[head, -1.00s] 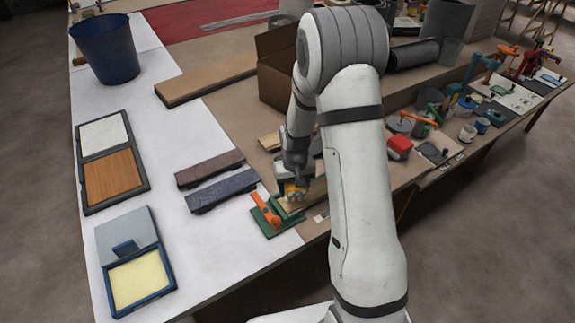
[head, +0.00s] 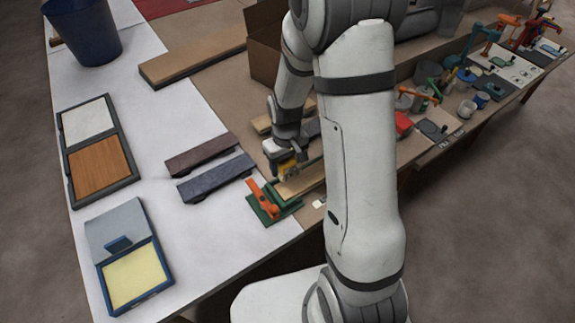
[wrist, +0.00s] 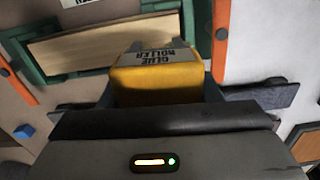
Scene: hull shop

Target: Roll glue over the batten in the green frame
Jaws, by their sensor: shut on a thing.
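The glue roller (wrist: 157,78) is yellow with a white label, held in my gripper and filling the middle of the wrist view. In the head view my gripper (head: 284,155) is shut on it, just above the wooden batten (head: 302,181). The green frame (head: 268,210) has an orange handle and sits at the table's front edge. I cannot tell whether the roller touches the batten. My arm hides part of the frame.
A blue tray (head: 165,285) with a pale yellow pad lies at front left. Two dark bars (head: 202,154) lie left of the frame. A two-panel tray (head: 130,183) and a blue bin (head: 85,35) stand farther left. Clamps and pots crowd the right. White table between is clear.

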